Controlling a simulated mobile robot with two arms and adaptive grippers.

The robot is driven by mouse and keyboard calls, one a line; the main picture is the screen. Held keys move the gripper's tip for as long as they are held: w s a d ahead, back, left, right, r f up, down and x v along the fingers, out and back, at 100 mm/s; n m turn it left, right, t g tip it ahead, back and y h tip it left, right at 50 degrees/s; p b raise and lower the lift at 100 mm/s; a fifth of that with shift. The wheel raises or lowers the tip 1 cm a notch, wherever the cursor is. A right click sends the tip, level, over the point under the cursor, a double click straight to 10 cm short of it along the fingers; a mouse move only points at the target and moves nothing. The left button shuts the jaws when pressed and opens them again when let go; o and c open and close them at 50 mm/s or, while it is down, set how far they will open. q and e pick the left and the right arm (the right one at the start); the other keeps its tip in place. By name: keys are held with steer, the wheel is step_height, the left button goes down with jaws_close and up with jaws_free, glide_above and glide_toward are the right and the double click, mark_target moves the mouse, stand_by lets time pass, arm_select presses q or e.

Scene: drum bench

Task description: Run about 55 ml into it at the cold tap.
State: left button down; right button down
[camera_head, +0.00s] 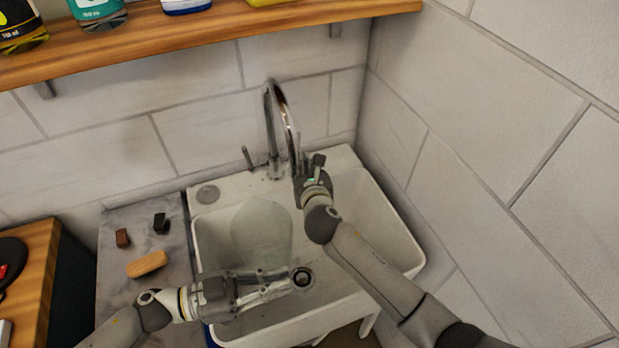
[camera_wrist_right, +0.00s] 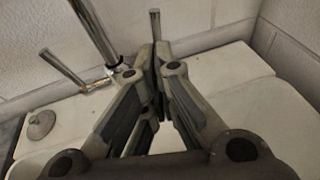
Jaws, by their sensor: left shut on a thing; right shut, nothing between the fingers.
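A pale, see-through rounded vessel (camera_head: 260,232) is over the sink basin. A second lever (camera_wrist_right: 155,24) rises behind my right gripper (camera_wrist_right: 160,55), which is shut and empty. No water stream is visible.
A sponge-like tan block (camera_head: 147,264) and two small dark blocks lie on the grey counter to the left. A wooden shelf (camera_head: 200,35) with bottles hangs above.

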arm_select(q)
steer(key=shift+w, duration=0.1)
arm_select(e)
steer(key=v, duration=0.7)
